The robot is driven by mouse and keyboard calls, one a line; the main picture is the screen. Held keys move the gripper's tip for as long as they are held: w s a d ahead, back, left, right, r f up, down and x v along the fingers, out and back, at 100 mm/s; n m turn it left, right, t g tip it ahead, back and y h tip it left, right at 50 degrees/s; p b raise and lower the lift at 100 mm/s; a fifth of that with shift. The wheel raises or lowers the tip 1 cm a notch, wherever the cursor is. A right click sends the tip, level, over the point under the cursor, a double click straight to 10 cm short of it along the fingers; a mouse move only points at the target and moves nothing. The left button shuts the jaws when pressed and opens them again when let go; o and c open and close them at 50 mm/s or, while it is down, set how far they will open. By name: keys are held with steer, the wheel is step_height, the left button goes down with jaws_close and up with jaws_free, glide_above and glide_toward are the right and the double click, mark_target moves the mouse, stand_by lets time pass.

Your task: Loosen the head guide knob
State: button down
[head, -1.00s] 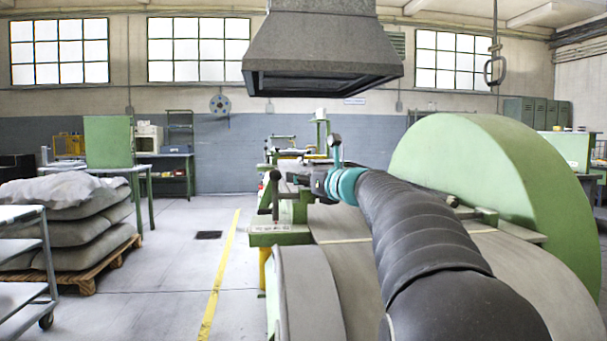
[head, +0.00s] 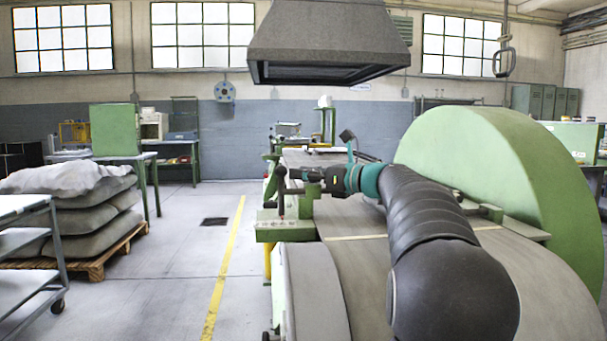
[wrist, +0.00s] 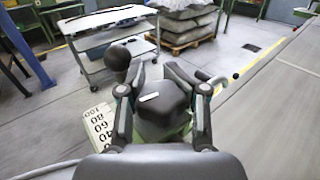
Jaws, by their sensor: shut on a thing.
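A dark, faceted head guide knob (wrist: 163,106) sits between the two fingers of my gripper (wrist: 162,85) in the wrist view. The fingers are shut on it, one on each side. In the head view my gripper (head: 305,175) reaches left over the green machine head (head: 283,231). The knob cannot be made out there, being small and behind the gripper. A lever with a dark ball end (head: 280,172) stands upright just left of the gripper. The ball end also shows in the wrist view (wrist: 117,58), apart from the left finger.
A white number scale (wrist: 98,128) lies left of the gripper in the wrist view. The large green wheel cover (head: 520,190) stands to the right. A grey hood (head: 330,40) hangs above.

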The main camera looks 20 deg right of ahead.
steer(key=shift+d+f, duration=0.15)
stand_by(0.7)
steer(key=c, duration=1)
jaws_free()
steer(key=shift+s+d, duration=0.1)
steer(key=shift+d, duration=0.1)
steer(key=shift+a, duration=0.25)
steer(key=v, duration=1.2)
